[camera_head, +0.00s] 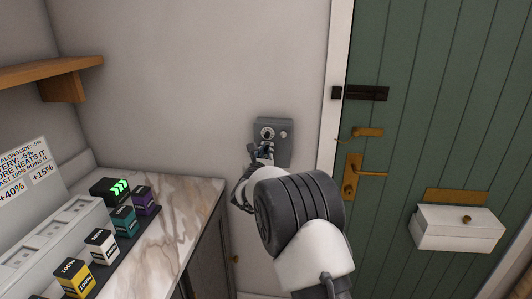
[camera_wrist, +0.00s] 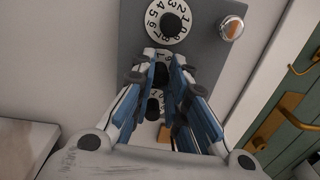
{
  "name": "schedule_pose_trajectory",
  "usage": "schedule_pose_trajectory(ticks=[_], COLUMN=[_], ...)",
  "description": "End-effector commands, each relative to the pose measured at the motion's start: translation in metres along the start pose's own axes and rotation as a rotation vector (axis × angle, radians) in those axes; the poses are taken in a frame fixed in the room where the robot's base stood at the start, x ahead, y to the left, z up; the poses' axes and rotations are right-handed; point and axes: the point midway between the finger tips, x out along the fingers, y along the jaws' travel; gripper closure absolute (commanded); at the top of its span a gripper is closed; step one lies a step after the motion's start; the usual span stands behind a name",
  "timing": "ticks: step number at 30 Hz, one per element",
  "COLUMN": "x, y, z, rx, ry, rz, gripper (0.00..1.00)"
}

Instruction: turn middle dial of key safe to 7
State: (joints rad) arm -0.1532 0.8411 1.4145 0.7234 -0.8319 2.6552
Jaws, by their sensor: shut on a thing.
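The key safe (camera_head: 284,152) is a grey box on the wall left of the door, and its grey face (camera_wrist: 209,60) fills the upper wrist view. Its top dial (camera_wrist: 168,20), black with a white numbered ring, is uncovered. My gripper (camera_wrist: 166,59) has its fingertips closed around the middle dial (camera_wrist: 166,51), which is mostly hidden; its reading cannot be told. Part of the bottom dial (camera_wrist: 154,104) shows between the fingers. In the head view my gripper (camera_head: 263,150) is just below the top dial (camera_head: 267,133).
A silver knob (camera_wrist: 231,28) sits right of the top dial. The green door (camera_head: 433,130) with brass handles (camera_head: 352,177) stands to the right. A marble counter (camera_head: 185,205) with several small boxes is at lower left. A wooden shelf (camera_head: 50,70) is above it.

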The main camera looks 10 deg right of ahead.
Motion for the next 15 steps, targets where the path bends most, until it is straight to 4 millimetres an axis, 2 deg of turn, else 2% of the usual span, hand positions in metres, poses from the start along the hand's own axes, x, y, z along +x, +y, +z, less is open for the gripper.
schedule_pose_trajectory(ticks=[15], x=[0.0001], y=[0.0004], z=[0.0017], rx=[0.105], ry=[0.001], rz=[0.000], gripper=[1.00])
